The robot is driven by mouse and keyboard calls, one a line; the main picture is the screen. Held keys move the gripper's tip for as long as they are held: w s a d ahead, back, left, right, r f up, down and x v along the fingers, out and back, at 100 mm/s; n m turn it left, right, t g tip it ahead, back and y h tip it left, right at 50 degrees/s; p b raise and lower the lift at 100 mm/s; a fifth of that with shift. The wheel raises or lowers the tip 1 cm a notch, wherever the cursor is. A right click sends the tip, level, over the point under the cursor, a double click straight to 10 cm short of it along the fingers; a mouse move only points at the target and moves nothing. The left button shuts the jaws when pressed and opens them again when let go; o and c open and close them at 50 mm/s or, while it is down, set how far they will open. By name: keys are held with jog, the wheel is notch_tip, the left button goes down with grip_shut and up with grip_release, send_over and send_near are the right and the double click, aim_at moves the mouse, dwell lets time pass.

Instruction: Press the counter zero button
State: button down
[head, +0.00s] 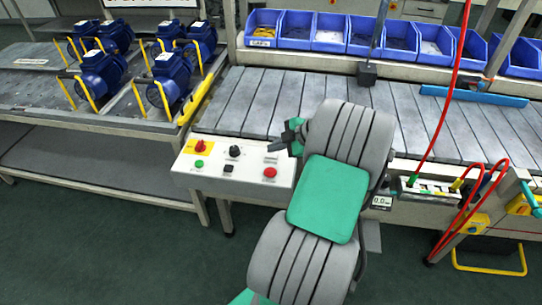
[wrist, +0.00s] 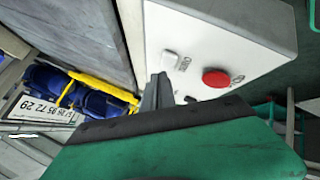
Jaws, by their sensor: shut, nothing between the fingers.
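The white control box (head: 185,172) is at the left front of the bench and carries several controls. A small pale button (head: 271,160) sits above a red button (head: 270,172). A green button (head: 199,164) and a black button (head: 228,168) are further left. Their labels are too small to read, so I cannot tell which is counter zero. My gripper (head: 283,143) is shut and empty above the box's back right part. In the wrist view the fingers (wrist: 158,80) are near the pale button (wrist: 170,58), with the red button (wrist: 215,78) beyond; contact cannot be told.
A red-yellow rotary switch (head: 201,147) and a black knob (head: 235,152) rise from the box. The slatted bench (head: 260,98) lies behind. Blue pumps (head: 172,75) stand on the left table. Blue bins (head: 330,32) line the back. Red hoses (head: 480,200) hang at right.

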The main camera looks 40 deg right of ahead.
aim_at(274, 156)
jog(key=shift+f+b, duration=0.45)
jog(key=shift+b, duration=0.2)
jog(key=shift+f+b, duration=0.45)
jog(key=shift+b, duration=0.05)
dwell(0.4)
dwell(0.4)
jog(key=shift+r, duration=0.9)
jog(key=shift+r+p, duration=0.1)
jog(key=shift+p, duration=0.2)
jog(key=shift+r+p, duration=1.15)
jog(key=shift+r, duration=1.3)
